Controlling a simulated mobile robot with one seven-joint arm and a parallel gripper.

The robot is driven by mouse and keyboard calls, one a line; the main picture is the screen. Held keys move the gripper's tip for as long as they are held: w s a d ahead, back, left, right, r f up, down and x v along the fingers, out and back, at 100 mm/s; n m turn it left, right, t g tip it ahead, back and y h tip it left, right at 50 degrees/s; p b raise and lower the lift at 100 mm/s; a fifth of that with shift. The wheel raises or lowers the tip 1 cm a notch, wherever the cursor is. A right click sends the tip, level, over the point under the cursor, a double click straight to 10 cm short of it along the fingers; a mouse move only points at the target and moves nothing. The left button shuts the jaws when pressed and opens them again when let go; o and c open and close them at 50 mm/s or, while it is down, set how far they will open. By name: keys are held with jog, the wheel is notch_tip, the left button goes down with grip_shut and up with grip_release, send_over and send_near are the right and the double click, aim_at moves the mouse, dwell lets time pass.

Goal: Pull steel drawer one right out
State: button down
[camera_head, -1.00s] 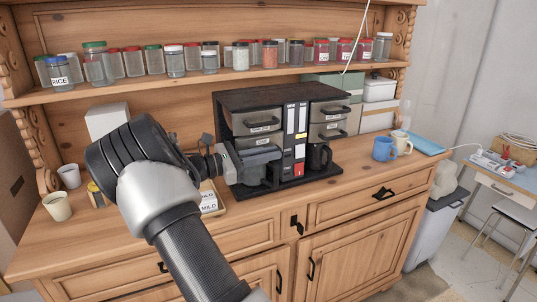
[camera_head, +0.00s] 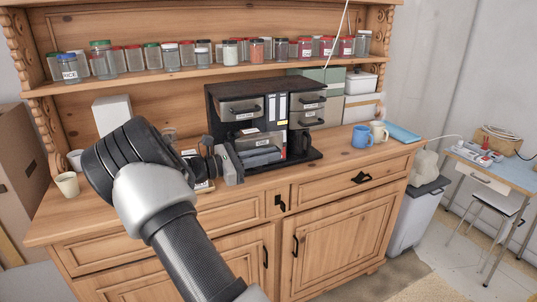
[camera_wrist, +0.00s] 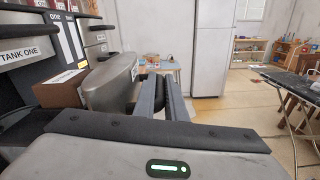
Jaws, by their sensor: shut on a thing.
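The steel drawer (camera_head: 258,152) at the lower left of the black organizer (camera_head: 245,90) is pulled well out, and its open interior shows in the head view. Its metal front (camera_wrist: 112,82) shows in the wrist view, with a brown block (camera_wrist: 60,90) behind it. My gripper (camera_head: 220,164) is at the drawer front; its two fingers (camera_wrist: 165,92) point along the front's outer side and are shut on the handle, which they mostly hide. I cannot read this drawer's own label. The drawer above it (camera_head: 240,108) is closed; its label reads TANK ONE in the wrist view.
A blue mug (camera_head: 361,137) and a cream mug (camera_head: 379,132) stand to the right. Jars line the shelf above. A pale cup (camera_head: 67,185) stands at the counter's left.

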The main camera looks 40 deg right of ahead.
jog(key=shift+f, duration=0.1)
jog(key=c, duration=2.1)
grip_release()
jog(key=shift+w, duration=0.1)
jog(key=b+v, duration=0.2)
jog(key=v, duration=1.5)
jog(key=shift+a, duration=0.25)
